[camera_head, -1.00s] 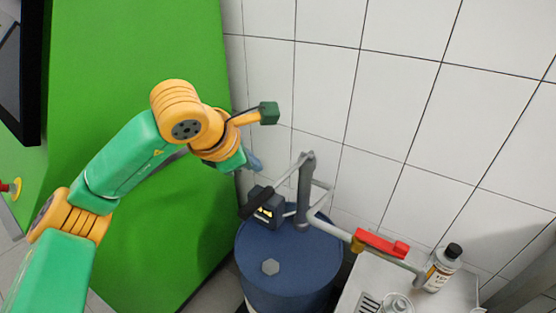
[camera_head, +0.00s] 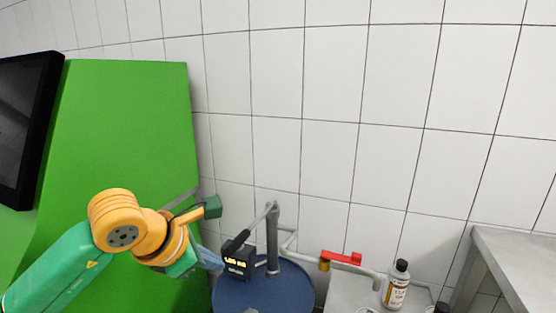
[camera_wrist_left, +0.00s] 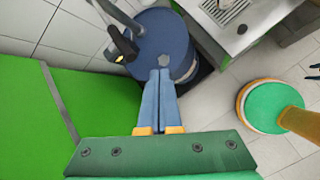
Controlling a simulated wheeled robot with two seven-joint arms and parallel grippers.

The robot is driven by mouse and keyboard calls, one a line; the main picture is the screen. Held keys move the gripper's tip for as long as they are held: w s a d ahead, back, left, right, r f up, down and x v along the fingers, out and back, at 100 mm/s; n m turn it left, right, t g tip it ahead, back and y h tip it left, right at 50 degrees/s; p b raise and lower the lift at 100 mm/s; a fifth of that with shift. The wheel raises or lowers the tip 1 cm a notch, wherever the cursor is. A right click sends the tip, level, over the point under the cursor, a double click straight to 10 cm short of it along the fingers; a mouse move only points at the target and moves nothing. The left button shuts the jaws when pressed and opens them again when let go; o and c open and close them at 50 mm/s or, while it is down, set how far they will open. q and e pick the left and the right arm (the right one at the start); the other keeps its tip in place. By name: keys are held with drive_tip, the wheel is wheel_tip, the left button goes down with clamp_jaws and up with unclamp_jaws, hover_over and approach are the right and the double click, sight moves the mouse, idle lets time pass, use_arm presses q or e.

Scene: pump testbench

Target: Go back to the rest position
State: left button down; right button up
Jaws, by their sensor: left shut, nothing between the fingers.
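My left gripper (camera_head: 211,262) comes in from the left in the head view, small and partly hidden behind its own wrist. In the left wrist view its two blue fingers (camera_wrist_left: 161,75) lie together, shut and empty. Their tips overlap the picture of the blue drum (camera_wrist_left: 150,45); no contact can be made out. In the head view the blue drum (camera_head: 265,292) stands just right of the gripper, with a dark display box (camera_head: 240,262) and a grey pump post (camera_head: 272,235) on top. My right gripper cannot be made out.
A large green panel (camera_head: 125,130) with a black screen (camera_head: 25,125) stands behind my left arm. A red valve handle (camera_head: 342,257) and a bottle (camera_head: 397,287) are right of the drum. A grey table (camera_head: 510,255) is far right. White tiled wall closes the back.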

use_arm(q)
drive_tip(key=w+d+f+n+g+h, duration=0.1)
drive_tip(key=w+d+f+n+h, duration=0.1)
drive_tip(key=d+f+n+h, duration=0.9)
drive_tip(key=w+a+f+n+t+y, duration=0.35)
drive_tip(key=a+f+n+t, duration=0.35)
drive_tip(key=f+n, duration=0.65)
drive_tip(key=s+a+f+n+y, duration=0.3)
drive_tip(key=f+n, duration=0.2)
drive_tip(key=f, duration=0.1)
drive_tip(key=s+a+f+n+y, duration=0.3)
drive_tip(key=f+n, duration=0.3)
drive_tip(key=s+a+f+n+g+y, duration=0.4)
drive_tip(key=s+f+n+g, duration=0.1)
drive_tip(key=s+f, duration=0.75)
drive_tip(key=s+f+n+g, duration=0.2)
drive_tip(key=s+f+g, duration=0.1)
drive_tip(key=s, duration=0.9)
drive_tip(key=s+f+n+g, duration=0.3)
drive_tip(key=s+f, duration=0.1)
drive_tip(key=s, duration=0.8)
drive_tip(key=shift+a+f+g+y, duration=0.2)
drive_tip(key=shift+a+g+y, duration=0.2)
drive_tip(key=shift+a+y, duration=0.05)
use_arm(e)
drive_tip(key=shift+w, duration=0.3)
